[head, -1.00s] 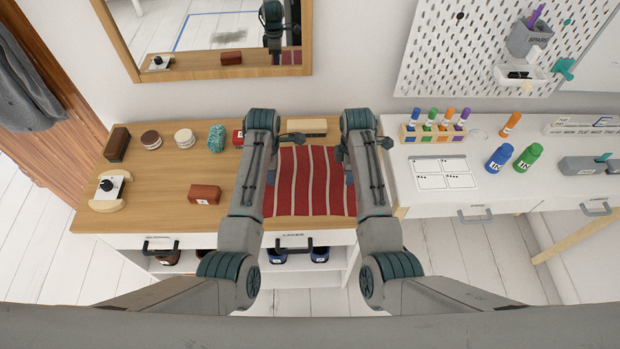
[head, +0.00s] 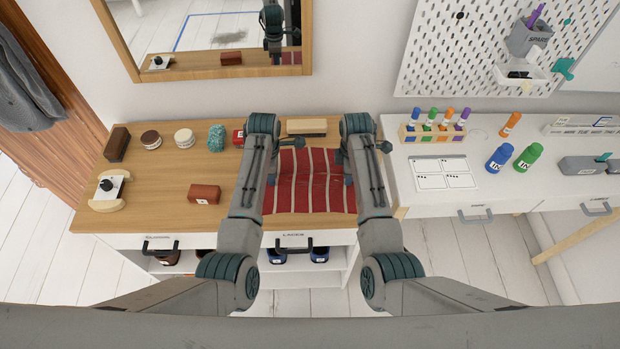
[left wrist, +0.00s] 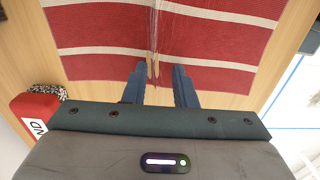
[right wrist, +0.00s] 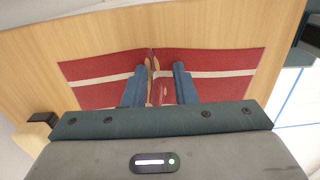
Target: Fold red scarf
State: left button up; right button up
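The red scarf (head: 310,195) with pale stripes lies on the wooden desk top, wrinkled across its middle. My left gripper (left wrist: 158,72) is over one end of the scarf, and my right gripper (right wrist: 158,72) is over the opposite end. In each wrist view the blue fingers stand apart with a narrow ridge of bunched cloth between them. Wood shows in the gap, and I see no firm pinch. In the head view my forearms hide the scarf's sides, and the fingertips are mostly hidden.
A brush (head: 306,126) lies behind the scarf, and a red box (left wrist: 38,112) is close to my left gripper. A brown block (head: 204,194) and several small containers stand to the left. A white desk (head: 440,200) with bottles and a marker rack (head: 433,133) adjoins on the right.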

pick_arm(q)
grip_shut()
pick_arm(e)
grip_shut()
pick_arm(q)
jog(key=shift+r, duration=0.1)
